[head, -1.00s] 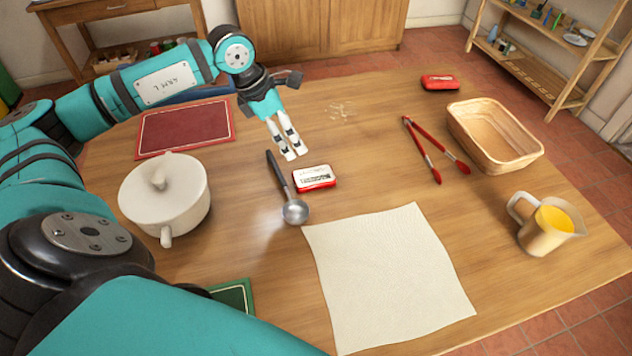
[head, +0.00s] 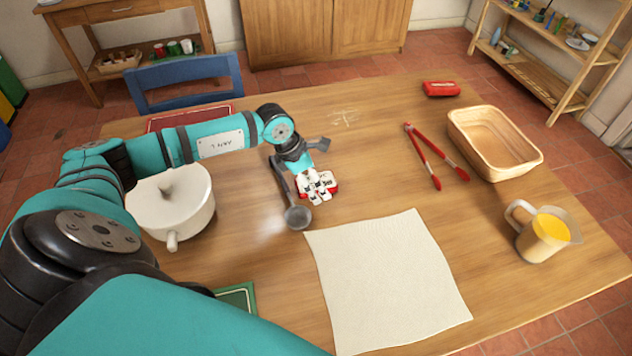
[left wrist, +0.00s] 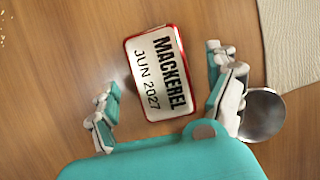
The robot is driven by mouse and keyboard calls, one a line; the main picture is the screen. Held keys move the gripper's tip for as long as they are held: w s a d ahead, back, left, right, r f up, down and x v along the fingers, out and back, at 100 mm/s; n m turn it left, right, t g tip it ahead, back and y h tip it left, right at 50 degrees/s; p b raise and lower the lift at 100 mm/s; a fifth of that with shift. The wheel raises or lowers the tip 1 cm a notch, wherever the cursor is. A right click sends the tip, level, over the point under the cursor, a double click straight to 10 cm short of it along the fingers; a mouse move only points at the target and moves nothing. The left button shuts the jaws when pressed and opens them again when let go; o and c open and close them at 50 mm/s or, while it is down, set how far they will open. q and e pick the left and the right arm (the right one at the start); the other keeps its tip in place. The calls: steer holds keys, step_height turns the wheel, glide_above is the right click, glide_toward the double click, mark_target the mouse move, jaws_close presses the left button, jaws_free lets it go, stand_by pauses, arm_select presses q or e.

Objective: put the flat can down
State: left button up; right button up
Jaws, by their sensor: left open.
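The flat can is a red tin with a white label reading "MACKEREL JUN 2027" (left wrist: 157,73). It appears to lie flat on the wooden table, and in the head view the can (head: 333,189) is partly hidden under my left gripper (head: 317,186). In the left wrist view my left gripper (left wrist: 166,104) is open, with a finger to each side of the can and gaps between. My right gripper is not in view.
A ladle (head: 297,216) lies close to the can's left. A cream cloth (head: 385,280) is in front, a white pot (head: 172,205) left. Red tongs (head: 436,155), a basket (head: 495,145), a jug (head: 545,238) and another red tin (head: 441,88) stand right.

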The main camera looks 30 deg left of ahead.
arm_select(q)
steer(key=shift+f, duration=0.25)
steer(key=shift+f+b, duration=0.2)
steer(key=shift+b, duration=0.15)
stand_by(0.3)
steer(key=c, duration=1.5)
